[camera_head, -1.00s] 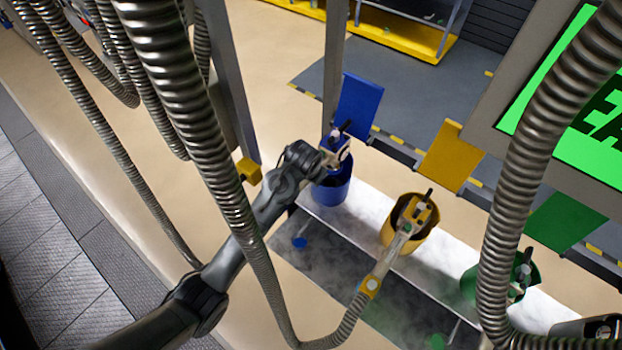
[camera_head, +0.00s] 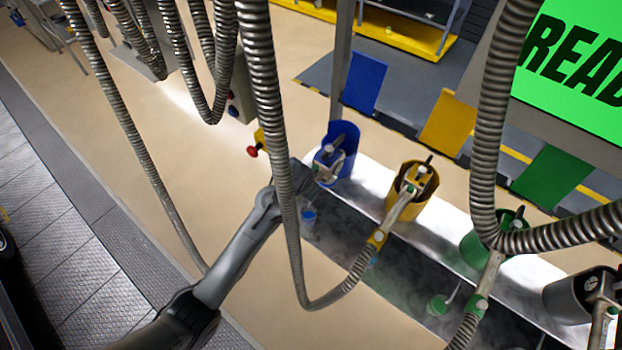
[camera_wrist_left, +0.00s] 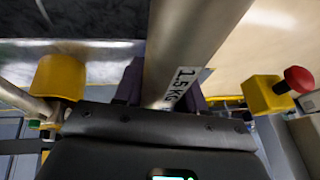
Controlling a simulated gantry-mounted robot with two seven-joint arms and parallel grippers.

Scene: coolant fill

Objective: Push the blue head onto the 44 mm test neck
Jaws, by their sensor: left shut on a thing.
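My left gripper (camera_head: 318,176) is at the front of the blue holder (camera_head: 347,133). It is shut on the bare metal tube (camera_wrist_left: 185,45) of the blue head, which carries a "1.5 KG" label in the left wrist view. The blue head (camera_head: 331,158) shows as a pale grey and blue part at the holder's mouth. I cannot tell whether it is still inside the holder. My right gripper is not in view.
A yellow holder (camera_head: 403,221) with its head and a green holder (camera_head: 472,249) stand to the right. Ribbed hoses (camera_head: 291,220) hang in front of my left arm. A red button (camera_head: 252,151) on a yellow box is left of the gripper. Vapour drifts over the tray (camera_head: 395,275).

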